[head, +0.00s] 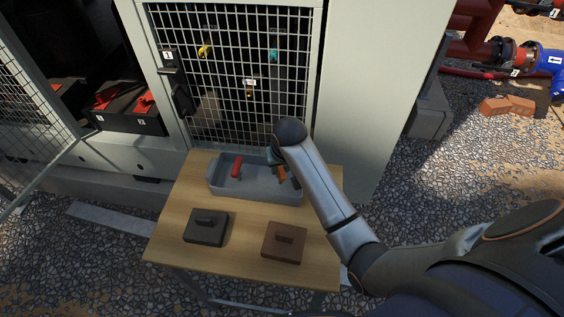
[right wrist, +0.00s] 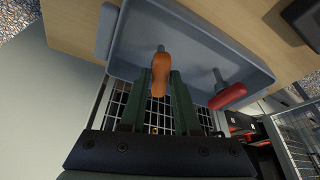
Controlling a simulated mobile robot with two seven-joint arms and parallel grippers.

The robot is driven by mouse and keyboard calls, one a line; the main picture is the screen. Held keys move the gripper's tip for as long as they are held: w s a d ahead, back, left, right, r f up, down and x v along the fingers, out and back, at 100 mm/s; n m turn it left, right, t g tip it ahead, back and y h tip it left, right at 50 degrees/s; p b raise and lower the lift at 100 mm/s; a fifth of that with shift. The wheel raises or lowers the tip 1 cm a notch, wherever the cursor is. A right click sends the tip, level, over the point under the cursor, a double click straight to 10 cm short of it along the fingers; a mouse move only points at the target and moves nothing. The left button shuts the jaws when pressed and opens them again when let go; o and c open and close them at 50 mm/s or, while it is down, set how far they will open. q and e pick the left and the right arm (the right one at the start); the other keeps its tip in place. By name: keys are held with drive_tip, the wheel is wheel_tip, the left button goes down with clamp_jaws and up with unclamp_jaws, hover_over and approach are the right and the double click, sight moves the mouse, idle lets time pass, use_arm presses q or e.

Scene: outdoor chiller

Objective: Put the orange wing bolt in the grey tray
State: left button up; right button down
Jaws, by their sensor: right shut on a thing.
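The grey tray (head: 255,193) stands at the back of the wooden table; its inside also shows in the right wrist view (right wrist: 212,42). My right gripper (head: 279,165) is over the tray's right part, its fingers partly hidden behind my wrist in the head view. In the right wrist view its two dark green fingers (right wrist: 160,82) are shut on the orange wing bolt (right wrist: 159,70), whose grey shank points toward the tray floor. The bolt also shows in the head view (head: 282,174). I cannot tell whether it touches the floor. My left gripper is not in view.
A red wing bolt (head: 237,167) stands in the tray's left part. A mesh door (head: 235,80) rises behind the tray.

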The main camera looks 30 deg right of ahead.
drive_tip(key=shift+w+a+f, duration=0.1)
drive_tip(key=shift+w+f, duration=0.2)
drive_tip(key=shift+f, duration=0.25)
drive_tip(key=shift+s+r, duration=0.2)
drive_tip(key=c, duration=1.1)
unclamp_jaws()
drive_tip(key=shift+f, duration=0.2)
drive_tip(key=o, duration=0.5)
drive_tip(key=v, duration=1.2)
drive_tip(key=shift+r, duration=0.15)
